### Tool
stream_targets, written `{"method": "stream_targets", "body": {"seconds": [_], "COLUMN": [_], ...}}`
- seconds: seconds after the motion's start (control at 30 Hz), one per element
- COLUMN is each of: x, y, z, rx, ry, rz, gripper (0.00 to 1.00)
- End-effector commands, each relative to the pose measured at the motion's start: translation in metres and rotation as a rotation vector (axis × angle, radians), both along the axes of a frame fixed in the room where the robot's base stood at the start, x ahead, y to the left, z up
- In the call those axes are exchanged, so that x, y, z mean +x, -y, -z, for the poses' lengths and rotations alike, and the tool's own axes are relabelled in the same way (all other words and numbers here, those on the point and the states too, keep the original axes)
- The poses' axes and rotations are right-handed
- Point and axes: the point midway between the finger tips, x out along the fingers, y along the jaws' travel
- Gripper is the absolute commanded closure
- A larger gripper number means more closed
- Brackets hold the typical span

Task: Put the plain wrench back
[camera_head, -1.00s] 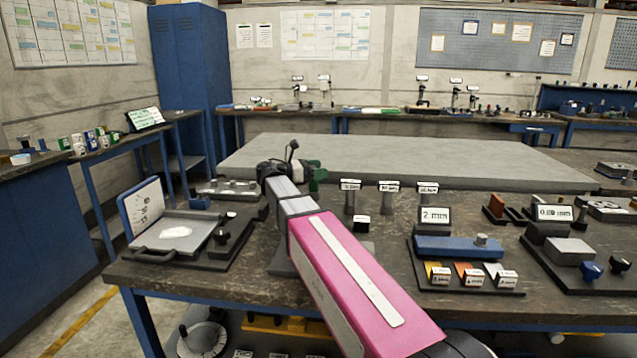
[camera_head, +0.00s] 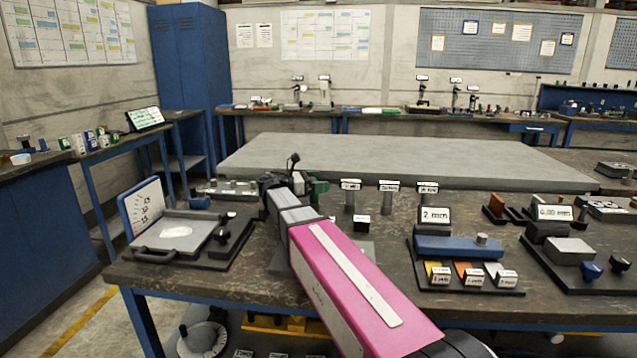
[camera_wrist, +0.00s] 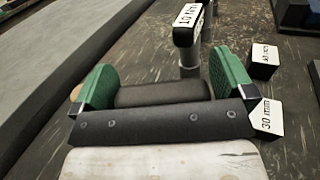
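My gripper (camera_head: 300,184) is over the middle of the near workbench, left of a row of labelled grey posts. In the wrist view my gripper (camera_wrist: 163,78) has its two green fingers wide apart. A dark, rounded bar lies across the gap between them; I cannot tell whether it is part of my gripper or a thing on the bench. A small brown round end shows beside the left finger. A post labelled 10 N·m (camera_wrist: 188,38) stands just beyond the fingers. I cannot make out the plain wrench for certain in either view.
More labelled posts (camera_head: 389,200) stand to the right. A small labelled black block (camera_head: 361,224) sits before them. A scale-like tray (camera_head: 170,236) is at the left. A blue fixture (camera_head: 458,247) with coloured tags is at the right. A grey slab (camera_head: 400,160) lies behind.

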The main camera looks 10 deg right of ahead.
Motion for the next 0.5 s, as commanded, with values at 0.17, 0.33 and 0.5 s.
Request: {"method": "stream_targets", "body": {"seconds": [0.17,0.33,0.5], "x": [0.000,0.000,-0.002], "y": [0.000,-0.015,-0.048], "z": [-0.001,-0.003,-0.003], "rx": [0.000,0.000,0.000], "ry": [0.000,0.000,0.000], "rz": [0.000,-0.002,-0.002], "gripper": [0.00,0.00,0.00]}}
